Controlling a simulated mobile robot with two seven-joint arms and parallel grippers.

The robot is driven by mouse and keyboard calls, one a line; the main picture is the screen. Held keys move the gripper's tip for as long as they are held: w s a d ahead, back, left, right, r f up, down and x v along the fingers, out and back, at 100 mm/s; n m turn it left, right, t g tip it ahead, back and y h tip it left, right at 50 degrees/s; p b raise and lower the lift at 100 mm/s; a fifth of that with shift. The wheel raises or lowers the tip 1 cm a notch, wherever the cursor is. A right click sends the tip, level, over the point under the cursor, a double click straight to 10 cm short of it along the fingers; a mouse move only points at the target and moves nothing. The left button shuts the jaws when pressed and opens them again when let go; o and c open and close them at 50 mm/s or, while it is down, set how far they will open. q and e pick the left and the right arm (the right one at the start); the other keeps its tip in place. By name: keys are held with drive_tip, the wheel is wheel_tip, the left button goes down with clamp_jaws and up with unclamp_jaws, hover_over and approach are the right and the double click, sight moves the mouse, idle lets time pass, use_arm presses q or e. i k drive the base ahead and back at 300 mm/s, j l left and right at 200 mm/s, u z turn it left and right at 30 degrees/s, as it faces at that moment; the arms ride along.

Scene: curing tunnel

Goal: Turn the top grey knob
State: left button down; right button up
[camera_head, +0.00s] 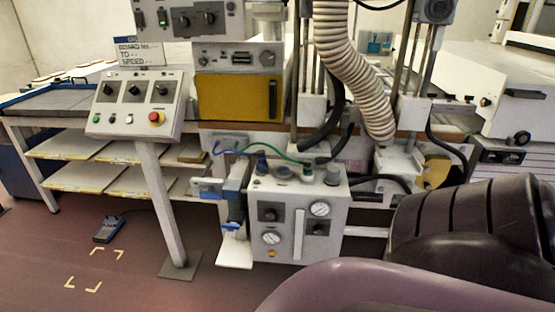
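A white control box (290,232) stands low near the middle of the view. A grey knob (333,174) sits on its top at the right. The front has an upper-left dark knob (269,214), a lower-right dark knob (317,228), and two round gauges. I cannot tell for sure which is the task's top grey knob. Neither gripper is in view.
A tilted control panel (136,104) on a post stands to the left. A ribbed hose (352,70) hangs behind the box. A large dark ribbed shape (470,235) and a mauve curved shape (380,290) fill the lower right. The floor at left is mostly clear.

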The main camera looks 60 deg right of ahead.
sight(333, 172)
drive_tip(key=z, duration=2)
